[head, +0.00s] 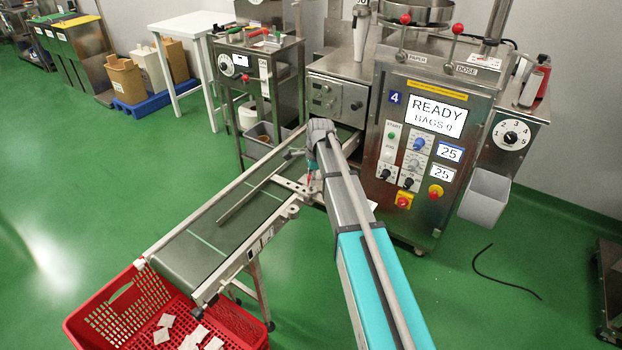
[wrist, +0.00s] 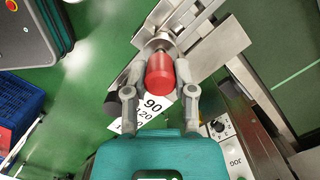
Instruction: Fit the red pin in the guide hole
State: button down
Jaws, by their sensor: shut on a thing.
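The red pin (wrist: 160,78) is in the middle of the wrist view, its red head between the fingers of my gripper (wrist: 158,93), which is shut on it. Just beyond the head is a round metal piece (wrist: 157,43) by the steel guide plates. The guide hole itself is hidden, and I cannot tell whether the pin's tip is in it. In the head view a bit of the red pin (head: 309,177) shows beside my gripper (head: 312,168), over the far end of the conveyor.
A white scale label (wrist: 152,106) marked 90 and 120 lies below the pin. The conveyor belt (head: 210,245) carries a metal guide bar (head: 248,200). A red crate (head: 235,335) with several teabags stands at its near end. The packing machine's panel (head: 430,110) reads READY.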

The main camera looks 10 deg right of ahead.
jog(key=shift+f+b, duration=1.1)
jog(key=shift+f, duration=0.05)
jog(key=shift+c, duration=1.8)
grip_release()
jog(key=shift+r, duration=0.15)
notch_tip(320, 180, up, 10)
jog(key=p, duration=1)
